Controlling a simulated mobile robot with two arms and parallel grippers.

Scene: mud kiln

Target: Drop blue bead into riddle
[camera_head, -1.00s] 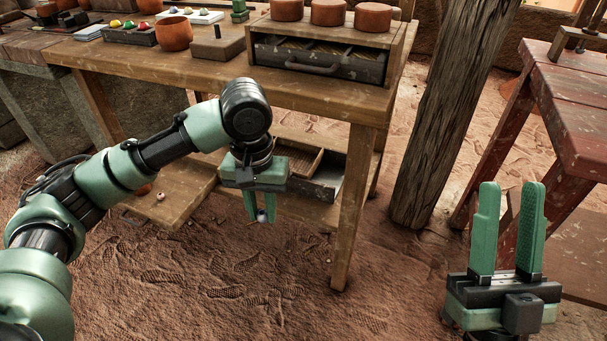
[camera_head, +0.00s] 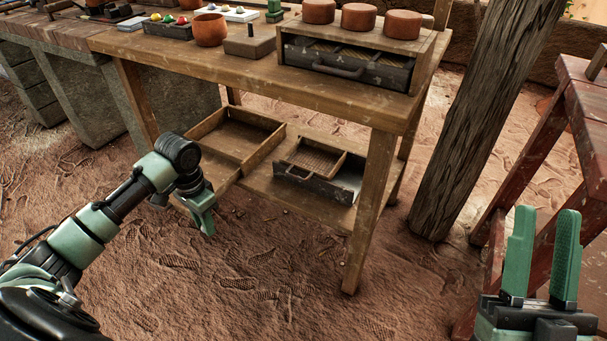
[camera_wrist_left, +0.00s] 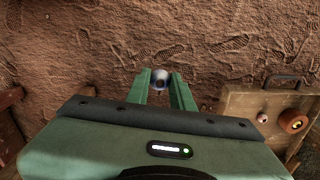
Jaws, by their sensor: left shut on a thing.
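My left gripper (camera_head: 207,228) hangs over the dirt floor, left of the low shelf. In the left wrist view its fingers are shut on a small round bead (camera_wrist_left: 161,79), pale blue-grey with a dark hole, held at the fingertips. The bead is hard to make out in the head view. A shallow mesh-bottomed wooden tray (camera_head: 318,157), which may be the riddle, sits in a dark drawer-like box (camera_head: 316,184) on the low shelf, right of and apart from the left gripper. My right gripper (camera_head: 542,225) is open and empty at the lower right.
An open wooden tray (camera_head: 268,148) stands left of the dark box. The workbench (camera_head: 300,88) overhangs the shelf, its front leg (camera_head: 367,215) to the right. The floor in front is clear.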

